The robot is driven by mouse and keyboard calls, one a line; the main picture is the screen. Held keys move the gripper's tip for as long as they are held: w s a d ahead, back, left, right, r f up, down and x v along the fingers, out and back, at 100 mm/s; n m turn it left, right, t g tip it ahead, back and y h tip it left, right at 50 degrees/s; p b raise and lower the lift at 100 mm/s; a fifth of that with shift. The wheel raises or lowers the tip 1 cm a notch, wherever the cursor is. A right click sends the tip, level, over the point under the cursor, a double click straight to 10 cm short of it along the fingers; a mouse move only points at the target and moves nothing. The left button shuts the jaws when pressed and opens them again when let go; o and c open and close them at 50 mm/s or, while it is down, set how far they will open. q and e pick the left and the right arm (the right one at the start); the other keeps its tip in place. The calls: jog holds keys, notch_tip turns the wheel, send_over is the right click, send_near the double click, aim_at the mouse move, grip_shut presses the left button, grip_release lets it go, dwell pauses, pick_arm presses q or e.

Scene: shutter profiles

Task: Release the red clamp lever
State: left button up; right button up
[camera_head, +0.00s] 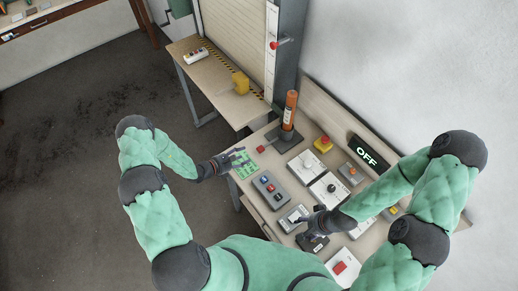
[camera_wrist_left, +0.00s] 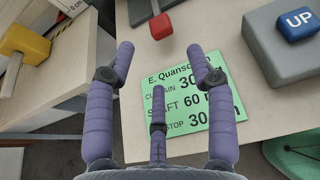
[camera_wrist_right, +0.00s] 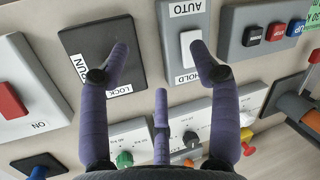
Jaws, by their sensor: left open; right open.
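A red block-shaped knob (camera_head: 260,149) on a short lever sits at the foot of the orange cylinder's stand on the panel table. It shows in the left wrist view as a red block (camera_wrist_left: 161,26) on a grey base, just beyond my fingertips. A second red knob (camera_head: 284,42) juts from the upright column; I cannot tell for certain which is the clamp lever. My left gripper (camera_head: 236,158) is open and empty above the green card (camera_wrist_left: 190,95), apart from the red block. My right gripper (camera_wrist_right: 158,52) is open and empty over the black LOCK plate (camera_wrist_right: 95,40) and the AUTO/HOLD switch (camera_wrist_right: 190,50).
An orange cylinder (camera_head: 290,108) stands upright behind the red block. Several switches and an OFF display (camera_head: 368,152) crowd the right side.

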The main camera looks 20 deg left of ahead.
aim_at(258, 151)
pick_arm(q)
jog(key=b+x, duration=0.2)
jog(key=x, duration=0.7)
jog(key=shift+f+b, duration=0.1)
jog(key=shift+b, duration=0.3)
pick_arm(e)
notch_tip(258, 151, down, 3)
jog(key=shift+f, duration=0.1)
pick_arm(q)
grip_shut()
